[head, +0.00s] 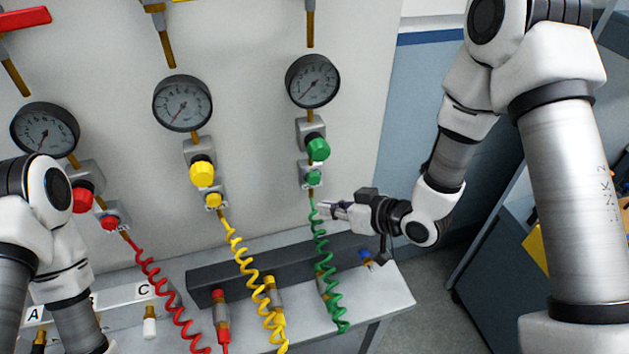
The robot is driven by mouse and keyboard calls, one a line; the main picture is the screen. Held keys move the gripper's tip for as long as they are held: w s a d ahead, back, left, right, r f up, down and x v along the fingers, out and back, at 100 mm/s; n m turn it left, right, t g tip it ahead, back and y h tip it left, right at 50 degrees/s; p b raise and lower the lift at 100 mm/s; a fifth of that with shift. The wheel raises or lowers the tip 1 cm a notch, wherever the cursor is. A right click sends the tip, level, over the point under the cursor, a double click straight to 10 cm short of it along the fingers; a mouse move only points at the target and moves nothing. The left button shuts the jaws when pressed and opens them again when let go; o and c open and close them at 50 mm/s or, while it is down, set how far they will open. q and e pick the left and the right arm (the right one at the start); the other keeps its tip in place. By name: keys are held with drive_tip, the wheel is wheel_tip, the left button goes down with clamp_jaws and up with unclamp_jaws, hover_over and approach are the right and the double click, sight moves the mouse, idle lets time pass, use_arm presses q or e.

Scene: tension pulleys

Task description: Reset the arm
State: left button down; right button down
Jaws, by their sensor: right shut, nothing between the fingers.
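My right arm (452,150) comes in from the right. My right gripper (332,209) is shut and empty, its fingertips pointing left beside the top of the green coiled hose (321,240). I cannot tell whether it touches the hose. The green knob (318,149) and the smaller green fitting (313,177) are on the panel just above the gripper. My left arm (60,240) shows at the lower left. Its gripper is out of the picture.
Yellow (203,174) and red (83,199) regulator knobs sit on the panel below gauges (182,103). Yellow (248,264) and red (152,272) coiled hoses hang over the bench (392,299). A dark manifold block (205,283) lies there. Floor shows at the right.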

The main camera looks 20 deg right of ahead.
drive_tip(key=shift+s+f, duration=0.1)
drive_tip(key=shift+s, duration=0.05)
idle(0.3)
drive_tip(key=s+d+f+m+g+h, duration=0.1)
drive_tip(key=s+f, duration=0.2)
drive_tip(key=f, duration=0.1)
drive_tip(key=s+d+f+m+g+h, duration=0.1)
drive_tip(key=s+d+f+h, duration=0.1)
drive_tip(key=f, duration=0.3)
drive_tip(key=s+d+f+m+g+h, duration=0.1)
drive_tip(key=s+f+g, duration=0.1)
drive_tip(key=s+f, duration=0.2)
drive_tip(key=shift+s+d+f+h, duration=0.3)
drive_tip(key=shift+s+f, duration=0.05)
drive_tip(key=shift+f, duration=0.35)
drive_tip(key=s+d+f+m+g+h+b, duration=0.1)
drive_tip(key=s+d+f+g+b, duration=0.1)
drive_tip(key=s+f, duration=0.4)
drive_tip(key=s+d+f+m+g+h+b, duration=0.1)
drive_tip(key=s+d+f+g+h+b, duration=0.1)
drive_tip(key=s+f, duration=0.5)
drive_tip(key=shift+s+d+f+m+g+b, duration=0.3)
drive_tip(key=shift+s+g+b, duration=0.5)
drive_tip(key=shift+s, duration=0.3)
drive_tip(key=shift+r, duration=0.1)
